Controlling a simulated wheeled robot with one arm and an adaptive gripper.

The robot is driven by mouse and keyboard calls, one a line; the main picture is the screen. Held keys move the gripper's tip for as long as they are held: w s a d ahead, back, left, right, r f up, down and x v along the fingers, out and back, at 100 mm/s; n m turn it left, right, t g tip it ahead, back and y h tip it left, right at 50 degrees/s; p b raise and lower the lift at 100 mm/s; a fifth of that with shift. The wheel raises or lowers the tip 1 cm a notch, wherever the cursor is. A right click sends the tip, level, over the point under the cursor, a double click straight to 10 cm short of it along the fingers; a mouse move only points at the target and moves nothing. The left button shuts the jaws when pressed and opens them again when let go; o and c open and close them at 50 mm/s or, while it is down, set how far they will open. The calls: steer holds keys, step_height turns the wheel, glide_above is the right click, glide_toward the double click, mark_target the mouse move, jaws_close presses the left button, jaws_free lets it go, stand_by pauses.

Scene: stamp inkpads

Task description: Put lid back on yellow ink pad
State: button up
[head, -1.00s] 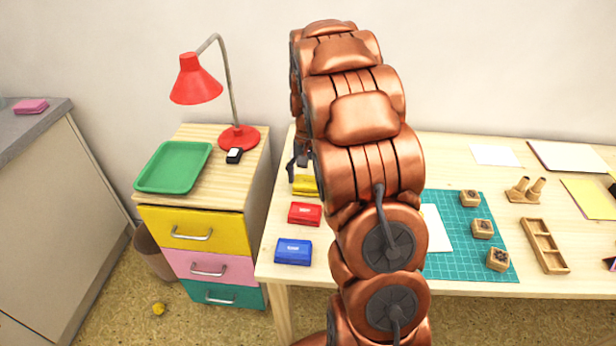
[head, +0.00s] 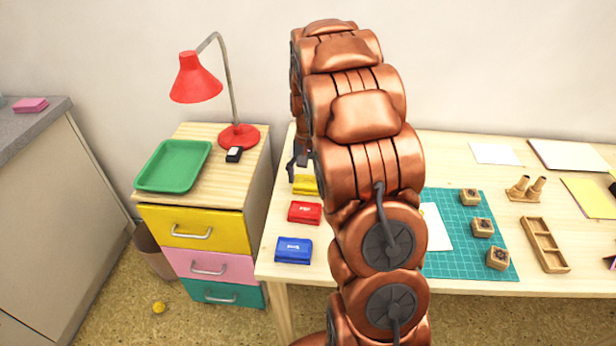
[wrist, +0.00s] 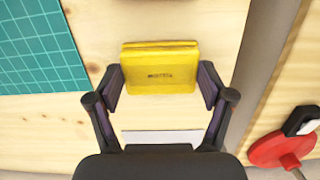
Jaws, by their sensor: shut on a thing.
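The yellow ink pad with its lid (wrist: 160,72) lies on the wooden table between my gripper's fingers in the wrist view. The lid's printed top faces up, and a narrow yellow strip shows along its far edge. I cannot tell whether the lid is fully seated on the base. My gripper (wrist: 160,84) is shut on the yellow lid, one finger at each side. In the head view the yellow pad (head: 306,186) shows only in part behind my arm, and a bit of my gripper (head: 297,164) shows beside it.
A red ink pad (head: 304,212) and a blue ink pad (head: 293,250) sit nearer the table's front left. A white card (wrist: 160,137) lies close to the yellow pad. The red lamp (head: 238,137) and green tray (head: 172,166) stand on the drawer cabinet to the left.

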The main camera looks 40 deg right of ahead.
stand_by(0.3)
steer(key=o, duration=0.7)
steer(key=shift+r+p, duration=0.95)
steer(key=shift+r, duration=2.55)
steer(key=shift+c, duration=0.3)
jaws_close()
